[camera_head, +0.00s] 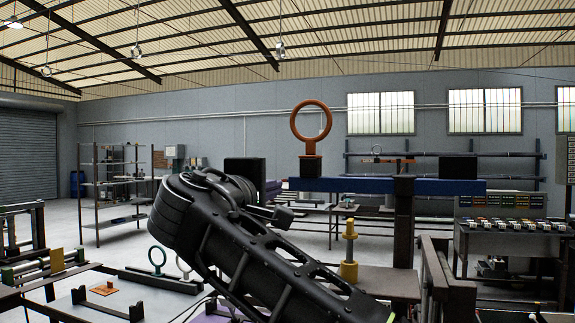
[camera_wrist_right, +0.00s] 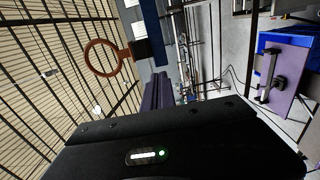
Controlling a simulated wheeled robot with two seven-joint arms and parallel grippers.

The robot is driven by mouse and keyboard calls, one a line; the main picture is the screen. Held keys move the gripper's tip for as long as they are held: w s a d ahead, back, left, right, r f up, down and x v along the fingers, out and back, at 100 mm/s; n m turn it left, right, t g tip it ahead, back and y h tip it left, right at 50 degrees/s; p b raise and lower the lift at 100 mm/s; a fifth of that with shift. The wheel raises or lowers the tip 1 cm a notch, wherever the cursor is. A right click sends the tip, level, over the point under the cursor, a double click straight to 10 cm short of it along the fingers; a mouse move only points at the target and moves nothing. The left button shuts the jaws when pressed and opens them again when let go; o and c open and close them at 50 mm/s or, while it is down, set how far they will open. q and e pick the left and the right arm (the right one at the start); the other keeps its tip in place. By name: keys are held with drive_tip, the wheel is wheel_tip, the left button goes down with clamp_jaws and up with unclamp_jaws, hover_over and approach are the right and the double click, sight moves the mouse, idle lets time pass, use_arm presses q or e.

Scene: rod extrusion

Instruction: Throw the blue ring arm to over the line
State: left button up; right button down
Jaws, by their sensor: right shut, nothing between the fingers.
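A thin teal-blue ring (camera_head: 157,257) stands upright at lower left in the head view, beside a pale grey ring (camera_head: 183,266) partly hidden by my right arm. An orange ring (camera_head: 311,121) stands on a dark block at the left part of a blue beam (camera_head: 440,187). The orange ring also shows in the right wrist view (camera_wrist_right: 101,58), with the blue beam (camera_wrist_right: 152,30) near it. My right gripper (camera_head: 281,216) is shut and empty, below and left of the beam. Its fingers are not clear in the wrist view. My left gripper is not in view.
A yellow stepped post (camera_head: 349,250) stands below the beam on a flat plate. A dark post (camera_head: 404,225) holds the beam up. Shelves (camera_head: 115,190) are at the back left, and a control desk (camera_head: 512,240) is at right. Open floor lies at the left.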

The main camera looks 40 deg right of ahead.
sight(292, 183)
drive_tip(key=p+x, duration=0.5)
drive_tip(key=x, duration=0.2)
drive_tip(key=shift+w+d+p, duration=0.25)
drive_tip(key=shift+p, duration=0.05)
drive_tip(key=shift+w+d+f, duration=0.1)
drive_tip(key=shift+w+d, duration=0.15)
drive_tip(key=shift+d, duration=0.15)
drive_tip(key=shift+w+d, duration=0.1)
